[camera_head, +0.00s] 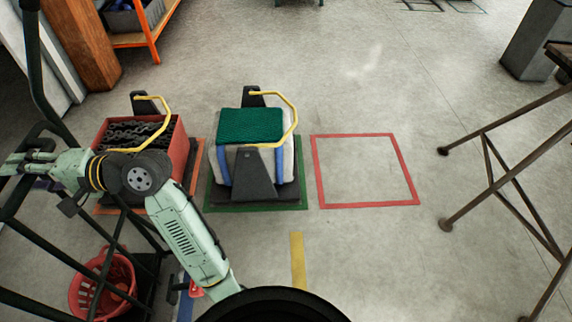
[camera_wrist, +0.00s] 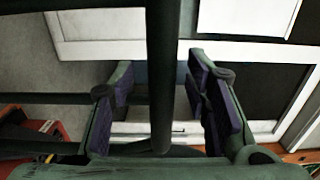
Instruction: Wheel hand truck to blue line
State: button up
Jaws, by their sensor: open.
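The hand truck (camera_head: 42,75) is a dark green tubular frame at the left edge of the head view, close to me. My gripper (camera_head: 12,168) is at its frame, at the end of my pale green arm. In the wrist view my gripper (camera_wrist: 162,95) has its purple-padded fingers apart. A dark bar of the hand truck (camera_wrist: 161,60) runs down the picture between them; I cannot tell whether it touches a pad. A blue strip (camera_head: 185,303) on the floor, partly hidden by my arm, looks like the blue line.
A red basket (camera_head: 105,287) sits low behind the hand truck's bars. A red crate of chain (camera_head: 174,145) and a green-topped load (camera_head: 248,124) stand on marked floor squares. A red-outlined square (camera_head: 365,170) is empty. A brown trestle (camera_head: 500,180) stands right; the middle floor is clear.

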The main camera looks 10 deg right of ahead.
jog(key=shift+d, duration=0.15)
jog(key=d, duration=1.1)
jog(key=shift+s+d+p, duration=0.4)
jog(key=shift+s+p, duration=0.05)
